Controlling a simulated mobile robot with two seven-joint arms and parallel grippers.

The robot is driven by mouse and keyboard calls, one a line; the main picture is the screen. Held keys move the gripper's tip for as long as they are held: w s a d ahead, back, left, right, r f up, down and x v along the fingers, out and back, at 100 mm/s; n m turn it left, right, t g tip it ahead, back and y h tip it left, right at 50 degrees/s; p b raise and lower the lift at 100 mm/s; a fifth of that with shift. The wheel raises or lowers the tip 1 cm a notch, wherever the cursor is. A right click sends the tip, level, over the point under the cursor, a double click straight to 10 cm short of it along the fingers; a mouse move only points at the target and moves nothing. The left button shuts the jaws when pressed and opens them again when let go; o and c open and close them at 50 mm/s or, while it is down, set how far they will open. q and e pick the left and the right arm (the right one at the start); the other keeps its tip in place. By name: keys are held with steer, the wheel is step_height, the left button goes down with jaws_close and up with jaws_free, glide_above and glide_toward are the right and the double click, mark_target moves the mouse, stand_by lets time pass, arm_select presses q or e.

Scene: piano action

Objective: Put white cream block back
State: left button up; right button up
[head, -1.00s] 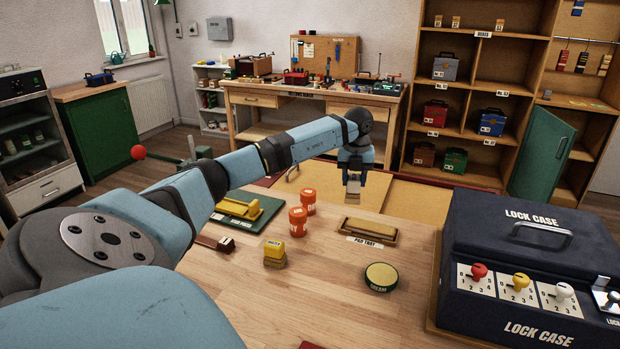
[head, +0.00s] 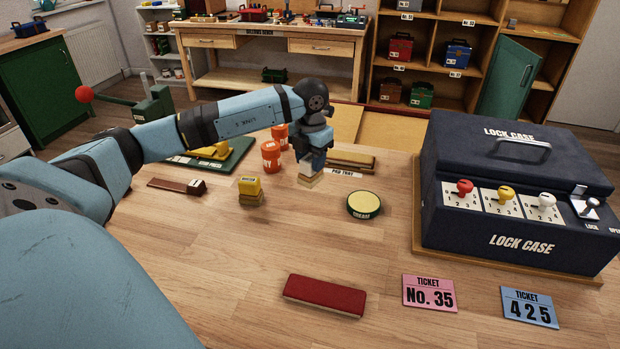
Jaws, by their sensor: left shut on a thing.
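The white cream block (head: 311,180) is a small pale block below the fingers of my left gripper (head: 310,168). The gripper is shut on it, pointing down over the wooden table (head: 230,245). The block is low at the tabletop; I cannot tell whether it touches. It is right of the orange jars and just left of the pad tray (head: 345,173), which holds a long tan piece (head: 350,158). The fingers hide part of the block's top. My right gripper is out of view.
Close by stand the orange jars (head: 271,158), a yellow block stack (head: 249,187) and a round green-rimmed cream tin (head: 364,205). A dark lock case (head: 515,190) fills the right. A red block (head: 325,294) and two tickets (head: 429,293) lie in front.

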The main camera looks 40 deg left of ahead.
mark_target(311, 157)
arm_select(q)
steer(key=shift+f, duration=3.85)
steer(key=shift+b, duration=0.3)
steer(key=shift+f, duration=0.25)
steer(key=o, duration=0.8)
steer(key=shift+o, duration=0.2)
steer(key=shift+r, duration=0.1)
steer(key=shift+r, duration=0.1)
step_height(311, 157, up, 12)
steer(key=shift+r+p, duration=0.1)
steer(key=shift+p, duration=0.45)
